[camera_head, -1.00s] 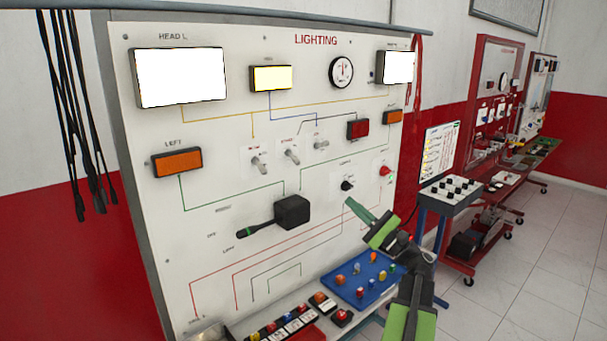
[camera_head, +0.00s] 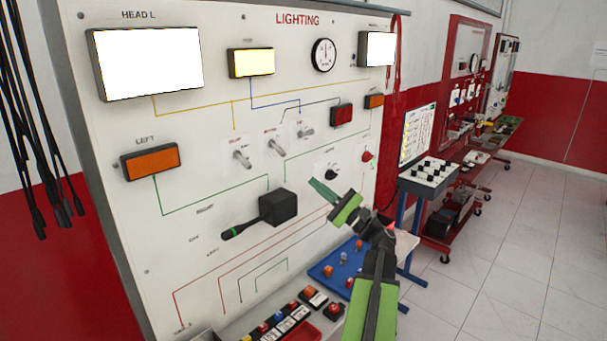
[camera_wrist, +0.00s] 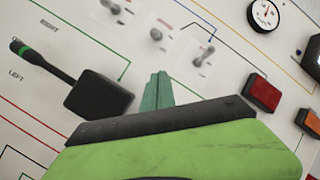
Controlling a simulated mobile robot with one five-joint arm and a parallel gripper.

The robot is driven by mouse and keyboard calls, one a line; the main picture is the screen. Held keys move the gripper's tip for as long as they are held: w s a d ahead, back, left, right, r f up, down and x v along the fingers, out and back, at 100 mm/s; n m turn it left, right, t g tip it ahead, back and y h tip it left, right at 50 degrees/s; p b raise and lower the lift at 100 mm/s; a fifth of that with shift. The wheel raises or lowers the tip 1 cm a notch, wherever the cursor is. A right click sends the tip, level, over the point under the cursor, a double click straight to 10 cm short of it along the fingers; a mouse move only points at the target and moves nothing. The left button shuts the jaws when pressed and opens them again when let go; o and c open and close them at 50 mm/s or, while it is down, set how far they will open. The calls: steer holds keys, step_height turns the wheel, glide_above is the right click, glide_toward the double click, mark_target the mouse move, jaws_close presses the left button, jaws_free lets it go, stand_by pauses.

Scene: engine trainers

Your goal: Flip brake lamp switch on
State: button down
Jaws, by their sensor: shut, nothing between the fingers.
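Three small metal toggle switches sit in a row on the white lighting panel (camera_head: 230,65): a left one (camera_head: 241,158), a middle one (camera_head: 275,147) and a right one (camera_head: 306,133). Their labels are too blurred to read surely. A dark line runs from the red lamp (camera_head: 341,114) toward the middle toggle. The red lamp is unlit. My gripper (camera_head: 314,184) is shut and empty, in front of the panel, below the right toggle. In the wrist view its green fingertips (camera_wrist: 158,76) point toward the middle toggle (camera_wrist: 155,33) and right toggle (camera_wrist: 206,55), apart from both.
A black stalk lever on a box (camera_head: 277,207) juts out left of my gripper. A black knob (camera_head: 332,175) is close to the fingertips. The headlamp (camera_head: 147,63) and yellow lamp (camera_head: 251,63) are lit. A blue tray (camera_head: 320,272) lies below.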

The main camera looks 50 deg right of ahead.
mark_target(279, 150)
steer(key=w+a+r+p, duration=0.1)
steer(key=w+r+p, duration=0.1)
steer(key=w+a+r+p, duration=0.1)
steer(key=w+r+p, duration=0.1)
steer(key=w+a+r+p, duration=0.1)
steer(key=w+r+p, duration=0.1)
steer(key=w, duration=0.1)
steer(key=shift+r, duration=0.25)
steer(key=shift+s+a+r, duration=0.1)
steer(key=shift+a+r, duration=0.1)
steer(key=shift+a, duration=0.15)
